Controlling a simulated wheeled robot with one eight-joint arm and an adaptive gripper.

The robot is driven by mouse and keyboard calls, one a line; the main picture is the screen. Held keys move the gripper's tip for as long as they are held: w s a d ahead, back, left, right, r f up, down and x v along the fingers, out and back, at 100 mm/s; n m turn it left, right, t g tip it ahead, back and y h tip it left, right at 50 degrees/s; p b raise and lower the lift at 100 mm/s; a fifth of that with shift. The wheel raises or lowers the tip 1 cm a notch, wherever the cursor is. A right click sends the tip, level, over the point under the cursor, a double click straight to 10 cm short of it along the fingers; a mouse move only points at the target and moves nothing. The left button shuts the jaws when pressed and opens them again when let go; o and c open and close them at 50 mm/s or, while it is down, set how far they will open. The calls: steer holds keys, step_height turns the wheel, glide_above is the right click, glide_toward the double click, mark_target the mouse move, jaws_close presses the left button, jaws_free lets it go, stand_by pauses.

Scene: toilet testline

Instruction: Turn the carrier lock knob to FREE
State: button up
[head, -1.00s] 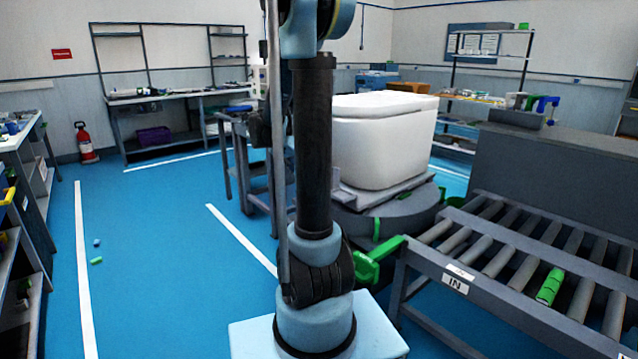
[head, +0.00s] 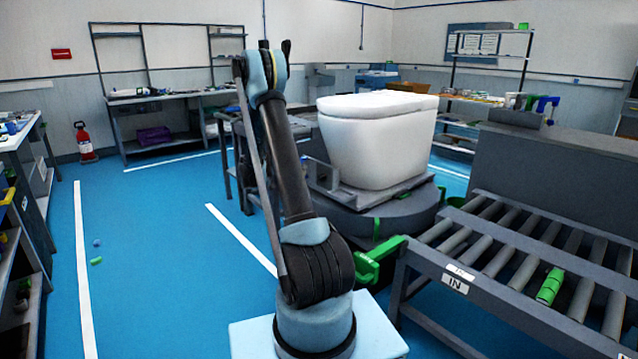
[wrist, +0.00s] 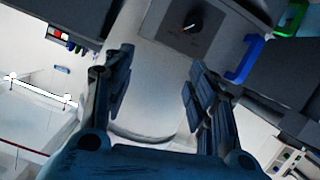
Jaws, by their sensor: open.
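The knob (wrist: 191,22) shows in the wrist view as a small dark dial with a light pointer mark, on a dark grey plate. The marks around it are too small to read. My gripper (wrist: 158,62) is open and empty, its two dark fingers spread below the knob in the picture and apart from it. In the head view the white toilet (head: 378,140) sits on its grey carrier (head: 350,194) on a round dark base. My arm leans left in front of it. The gripper and knob cannot be made out in the head view.
A roller conveyor (head: 480,285) marked IN stands at the right, with a green cylinder (head: 550,286) on it. A green bracket (head: 380,260) juts out near my arm. In the wrist view a blue bracket (wrist: 245,58) is right of the knob. The floor at the left is mostly clear.

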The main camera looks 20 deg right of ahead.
steer(key=w+f+m+t+h, duration=0.1)
steer(key=w+f+h, duration=0.15)
steer(key=f, duration=0.25)
steer(key=w+f+m+h, duration=0.1)
steer(key=w+f, duration=0.2)
steer(key=f, duration=0.3)
glide_toward(320, 178)
steer(key=x, duration=0.9)
steer(key=shift+w+d+f, duration=0.15)
steer(key=shift+d+f, duration=0.05)
steer(key=shift+c, duration=0.4)
steer(key=c, duration=1)
